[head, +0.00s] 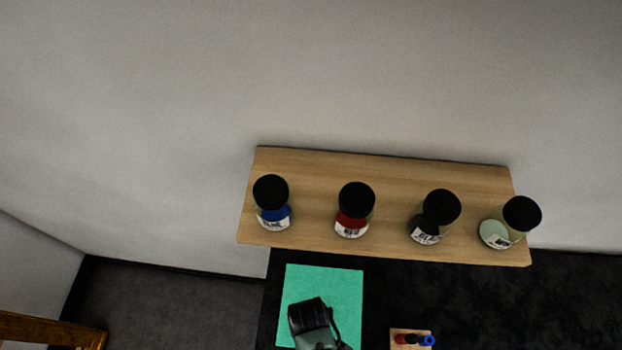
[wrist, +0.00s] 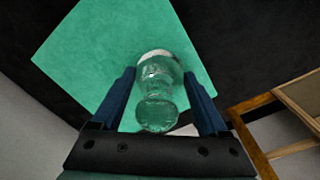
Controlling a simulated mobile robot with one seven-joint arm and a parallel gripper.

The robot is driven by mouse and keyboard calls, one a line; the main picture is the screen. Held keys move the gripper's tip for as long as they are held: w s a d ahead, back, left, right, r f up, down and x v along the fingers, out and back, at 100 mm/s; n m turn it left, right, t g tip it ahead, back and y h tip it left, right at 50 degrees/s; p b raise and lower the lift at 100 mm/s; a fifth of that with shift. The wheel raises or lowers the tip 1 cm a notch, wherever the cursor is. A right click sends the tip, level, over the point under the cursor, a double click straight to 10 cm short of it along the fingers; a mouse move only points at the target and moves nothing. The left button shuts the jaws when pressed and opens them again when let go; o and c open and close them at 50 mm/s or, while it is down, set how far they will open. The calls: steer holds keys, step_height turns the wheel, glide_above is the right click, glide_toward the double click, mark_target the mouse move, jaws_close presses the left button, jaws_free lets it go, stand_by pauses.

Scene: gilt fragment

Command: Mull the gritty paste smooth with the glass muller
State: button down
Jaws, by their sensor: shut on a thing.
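The clear glass muller (wrist: 156,92) is in the wrist view, with a round knob at its near end and a wider foot at its far end. My gripper (wrist: 158,82) is shut on it, one blue finger on each side. The foot is over the green mat (wrist: 95,52); I cannot tell whether it touches. A whitish rim shows at the foot, but I cannot make out the paste. In the head view, my dark hand covers part of the green mat (head: 346,288), and the muller is hidden there.
A wooden shelf (head: 312,174) on the wall holds several black-lidded jars: blue (head: 272,204), red (head: 354,210), dark (head: 434,217) and pale green (head: 509,223). A small board (head: 396,346) with red, black and blue items is right of the mat. A wooden frame (wrist: 252,142) is at right.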

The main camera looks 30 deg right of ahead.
mark_target(314, 298)
steer(key=shift+w+d, duration=0.4)
steer(key=shift+w, duration=0.2)
steer(key=shift+w+d, duration=0.35)
steer(key=shift+w, duration=0.25)
steer(key=shift+w+d+f+b, duration=0.1)
steer(key=shift+w+d+b, duration=0.35)
steer(key=shift+w, duration=0.25)
steer(key=shift+w+d+b, duration=0.3)
steer(key=shift+w+d, duration=0.25)
steer(key=shift+w, duration=0.15)
step_height(314, 298, up, 6)
steer(key=p, duration=0.6)
steer(key=shift+w, duration=0.1)
